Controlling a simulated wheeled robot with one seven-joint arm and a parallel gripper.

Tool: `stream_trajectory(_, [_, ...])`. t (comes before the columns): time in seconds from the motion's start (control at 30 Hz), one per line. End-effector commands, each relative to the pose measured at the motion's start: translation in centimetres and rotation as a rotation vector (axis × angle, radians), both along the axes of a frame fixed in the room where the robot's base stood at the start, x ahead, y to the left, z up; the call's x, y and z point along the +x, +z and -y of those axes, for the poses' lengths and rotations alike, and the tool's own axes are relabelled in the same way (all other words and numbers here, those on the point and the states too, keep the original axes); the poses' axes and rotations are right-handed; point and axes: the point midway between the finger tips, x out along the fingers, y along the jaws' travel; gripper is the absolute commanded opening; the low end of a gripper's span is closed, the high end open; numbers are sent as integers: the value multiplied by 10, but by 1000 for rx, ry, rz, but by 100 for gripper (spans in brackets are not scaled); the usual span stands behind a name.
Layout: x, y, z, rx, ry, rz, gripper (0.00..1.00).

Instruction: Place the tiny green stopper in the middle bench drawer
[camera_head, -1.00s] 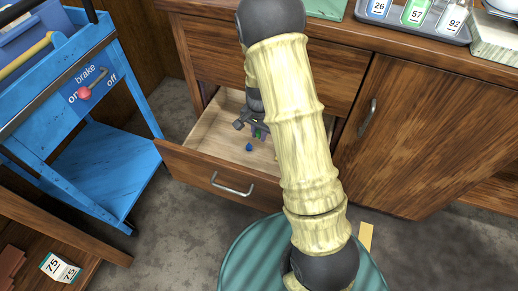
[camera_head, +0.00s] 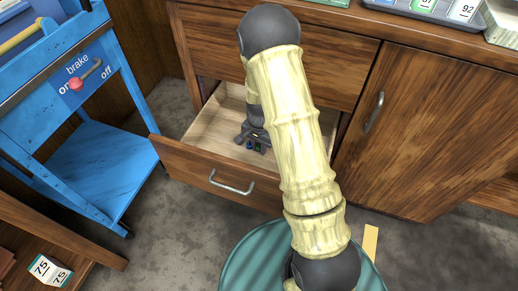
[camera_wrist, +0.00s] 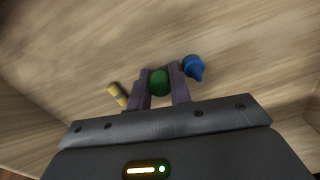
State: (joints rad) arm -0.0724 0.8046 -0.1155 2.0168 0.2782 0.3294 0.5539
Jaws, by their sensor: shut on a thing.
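The tiny green stopper (camera_wrist: 159,83) sits between the fingertips of my gripper (camera_wrist: 160,88) in the wrist view. My gripper is shut on it. In the head view my gripper (camera_head: 254,143) is inside the open bench drawer (camera_head: 215,178), low over its pale wooden floor. I cannot tell whether the stopper touches the drawer floor.
A small blue stopper (camera_wrist: 194,67) lies in the drawer beside the right finger, and a small yellow piece (camera_wrist: 117,94) lies left of the fingers. A blue cart (camera_head: 100,150) stands left of the drawer. A closed cabinet door (camera_head: 430,130) is to the right.

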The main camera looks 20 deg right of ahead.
Motion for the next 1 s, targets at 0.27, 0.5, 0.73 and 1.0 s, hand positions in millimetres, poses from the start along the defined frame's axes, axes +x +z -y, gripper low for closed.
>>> stream_trajectory(0.27, [0, 0, 0, 0, -1, 0, 0])
stream_trajectory(0.5, [0, -2, 0, 0, -1, 0, 29])
stream_trajectory(0.73, [0, 0, 0, 0, 0, 1, 29])
stream_trajectory(1.0, [0, 36, 0, 1, 0, 2, 29])
